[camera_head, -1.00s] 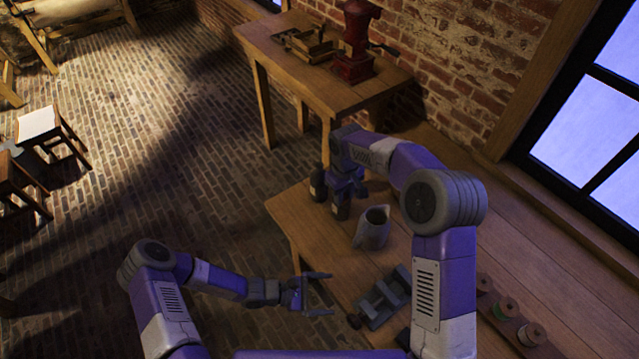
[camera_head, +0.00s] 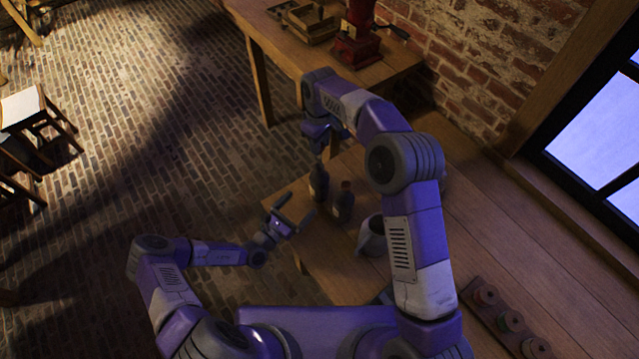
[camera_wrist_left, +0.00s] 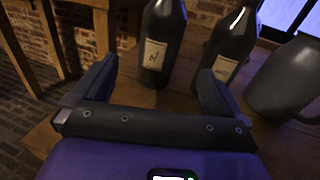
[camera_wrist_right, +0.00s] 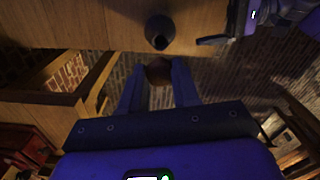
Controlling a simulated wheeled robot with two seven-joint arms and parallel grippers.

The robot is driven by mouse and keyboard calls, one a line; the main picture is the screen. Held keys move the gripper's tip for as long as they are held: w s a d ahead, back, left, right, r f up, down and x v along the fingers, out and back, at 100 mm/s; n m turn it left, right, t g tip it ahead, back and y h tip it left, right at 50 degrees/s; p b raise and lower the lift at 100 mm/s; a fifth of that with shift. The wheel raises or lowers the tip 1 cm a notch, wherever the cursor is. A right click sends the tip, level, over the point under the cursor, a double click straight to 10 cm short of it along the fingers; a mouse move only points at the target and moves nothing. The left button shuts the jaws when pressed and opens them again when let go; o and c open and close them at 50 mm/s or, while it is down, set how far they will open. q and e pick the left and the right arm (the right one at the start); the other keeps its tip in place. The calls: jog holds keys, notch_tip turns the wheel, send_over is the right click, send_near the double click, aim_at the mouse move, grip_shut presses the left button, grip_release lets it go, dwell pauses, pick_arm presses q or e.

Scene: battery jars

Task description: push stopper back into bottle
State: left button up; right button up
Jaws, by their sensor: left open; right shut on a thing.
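Two dark bottles stand upright near the table's far left corner: a left bottle (camera_head: 318,182) and a right bottle (camera_head: 343,204). Pale labels show on the left bottle (camera_wrist_left: 162,45) and right bottle (camera_wrist_left: 228,48) in the left wrist view; their tops are cut off there. My right gripper (camera_head: 321,146) is raised above the left bottle. In the right wrist view it is shut on a round brown thing, seemingly the stopper (camera_wrist_right: 158,70). A dark bottle (camera_wrist_right: 160,30) shows beyond its fingertips. My left gripper (camera_head: 298,206) is open and empty, pointing at the left bottle, apart from it.
A grey jug (camera_head: 371,238) stands close to the right bottle. A rack of spools (camera_head: 507,322) lies at the table's right. A side table behind bears a red grinder (camera_head: 355,45) and a wooden box (camera_head: 310,22). The table's left edge drops to open floor.

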pick_arm(q)
jog(key=shift+w+d+r, duration=0.1)
jog(key=shift+w+d, duration=0.3)
jog(key=shift+d, duration=0.05)
pick_arm(e)
jog(key=shift+s+r, duration=0.1)
jog(key=shift+s, duration=0.05)
pick_arm(q)
jog(key=x, duration=1)
jog(key=shift+w+d, duration=0.15)
jog(key=shift+w, duration=0.2)
jog(key=c, duration=1.5)
pick_arm(e)
send_over(320, 167)
jog(key=shift+f, duration=2.55)
jog(key=shift+f, duration=0.9)
jog(key=shift+f, duration=0.7)
